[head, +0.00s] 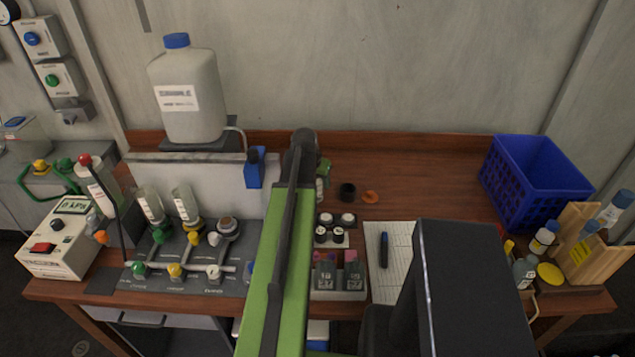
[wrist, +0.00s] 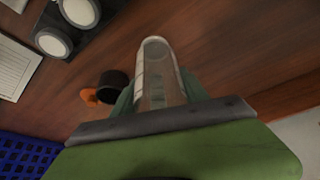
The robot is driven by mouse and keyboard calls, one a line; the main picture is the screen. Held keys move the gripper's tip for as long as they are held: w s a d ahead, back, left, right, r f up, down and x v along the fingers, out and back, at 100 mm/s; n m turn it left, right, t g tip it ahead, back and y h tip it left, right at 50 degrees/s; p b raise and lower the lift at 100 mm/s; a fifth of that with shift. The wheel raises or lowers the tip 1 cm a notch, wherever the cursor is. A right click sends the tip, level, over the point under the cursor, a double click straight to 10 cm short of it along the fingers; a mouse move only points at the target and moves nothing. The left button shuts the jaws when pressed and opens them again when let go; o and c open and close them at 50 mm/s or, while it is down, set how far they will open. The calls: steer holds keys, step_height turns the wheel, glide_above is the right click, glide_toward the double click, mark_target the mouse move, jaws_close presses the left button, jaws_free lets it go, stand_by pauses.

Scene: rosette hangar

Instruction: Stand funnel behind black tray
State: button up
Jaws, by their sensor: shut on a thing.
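My gripper (wrist: 158,95) is shut on a clear, rounded tubular thing with faint markings, which I take to be the funnel (wrist: 156,62). In the head view a sliver of the funnel (head: 320,189) shows beside my green arm, which hides most of the gripper. The black tray (head: 346,243) holds several white-capped jars on the bench, just right of my arm. The tray (wrist: 92,34) is also at the upper left of the wrist view, apart from the funnel. I cannot tell whether the funnel touches the bench.
A small black cup (head: 347,192) and an orange disc (head: 370,197) lie behind the tray, close to the gripper. A paper sheet with a pen (head: 384,250) lies right of the tray. A blue crate (head: 535,180) stands at the right. The back middle bench is clear.

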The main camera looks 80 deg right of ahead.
steer(key=shift+f, duration=0.2)
steer(key=o, duration=1.4)
steer(key=shift+c, duration=0.2)
steer(key=shift+r, duration=0.1)
steer(key=p+v, duration=1.1)
steer(key=v, duration=0.1)
steer(key=shift+r, duration=0.15)
